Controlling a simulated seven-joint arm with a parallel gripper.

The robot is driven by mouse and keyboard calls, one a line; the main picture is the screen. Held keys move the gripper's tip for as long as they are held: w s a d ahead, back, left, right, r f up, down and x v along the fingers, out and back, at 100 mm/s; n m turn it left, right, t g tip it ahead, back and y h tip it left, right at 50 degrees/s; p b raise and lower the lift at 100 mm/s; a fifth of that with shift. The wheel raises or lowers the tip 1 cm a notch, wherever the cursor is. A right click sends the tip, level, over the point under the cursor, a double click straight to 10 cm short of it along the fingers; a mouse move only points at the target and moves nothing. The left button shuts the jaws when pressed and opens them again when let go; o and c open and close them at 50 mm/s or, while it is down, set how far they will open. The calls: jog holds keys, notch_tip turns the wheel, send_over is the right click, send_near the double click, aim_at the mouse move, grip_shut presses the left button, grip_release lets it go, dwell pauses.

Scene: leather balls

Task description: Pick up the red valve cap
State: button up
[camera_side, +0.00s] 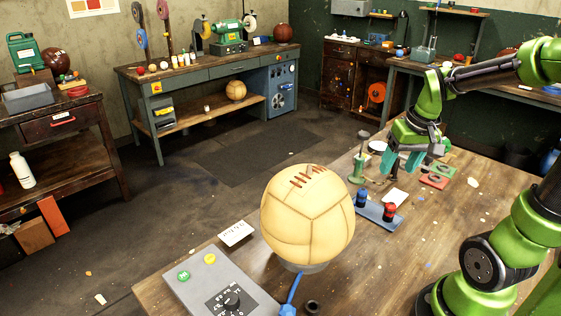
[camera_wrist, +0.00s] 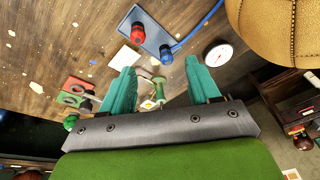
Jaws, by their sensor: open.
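The red valve cap (camera_side: 389,211) stands upright on a small blue-grey tray (camera_side: 374,214), beside a blue cap (camera_side: 361,198). In the wrist view the red cap (camera_wrist: 137,33) and the blue cap (camera_wrist: 165,54) lie beyond the fingertips, near the top. My gripper (camera_side: 403,162) has teal fingers spread apart and holds nothing. It hangs above the table, behind and a little right of the red cap in the side view. In the wrist view my gripper (camera_wrist: 160,71) is open, with a green stand (camera_wrist: 158,90) showing between the fingers.
A large tan leather ball (camera_side: 308,215) sits left of the tray. A grey control box (camera_side: 215,285) with a blue hose (camera_side: 293,290) is at the front. Red and green square pads (camera_side: 434,181) lie right of the gripper. A white dial (camera_wrist: 218,54) shows near the ball.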

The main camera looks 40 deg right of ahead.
jog(key=d+g, duration=0.1)
jog(key=d, duration=0.2)
jog(key=n, duration=0.2)
send_near(392, 204)
jog(key=f, duration=0.3)
jog(key=w+f, duration=0.1)
jog(key=f, duration=0.1)
jog(key=shift+a+f, duration=0.1)
jog(key=shift+f, duration=0.25)
jog(key=shift+w+d+f, duration=0.1)
jog(key=shift+d+f, duration=0.05)
jog(key=shift+f, duration=0.8)
jog(key=shift+w+d+f, duration=0.1)
jog(key=shift+d+f, duration=0.1)
jog(key=shift+f, duration=0.75)
jog(key=shift+w+d+f, duration=0.1)
jog(key=shift+d+f, duration=0.05)
jog(key=shift+f, duration=0.8)
jog(key=shift+c, duration=0.2)
jog(key=c, duration=1)
